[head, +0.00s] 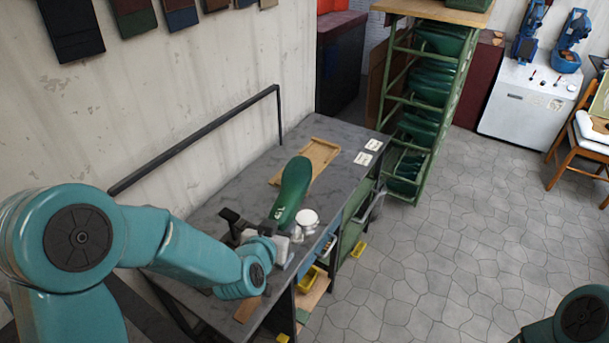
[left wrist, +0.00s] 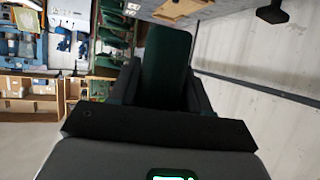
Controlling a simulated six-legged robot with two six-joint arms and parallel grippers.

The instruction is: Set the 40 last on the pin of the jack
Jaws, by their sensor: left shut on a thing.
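A green last (head: 292,188) stands tilted above the grey bench, with a pale marking low on it that is too small to read surely. My left gripper (head: 284,238) is shut on its lower end. In the left wrist view the dark green last (left wrist: 167,62) sits between the two dark fingers of my left gripper (left wrist: 160,92). A black stand (head: 231,222), which looks like the jack, is on the bench just left of the gripper. Its pin cannot be made out, and my arm hides part of it. My right gripper is out of view.
The bench (head: 345,138) carries a wooden tray (head: 316,153) behind the last and white cards (head: 368,152) at its far end. A white round-topped thing (head: 307,217) is close right of the gripper. A black rail (head: 205,137) runs along the wall side. A green rack (head: 430,100) stands beyond.

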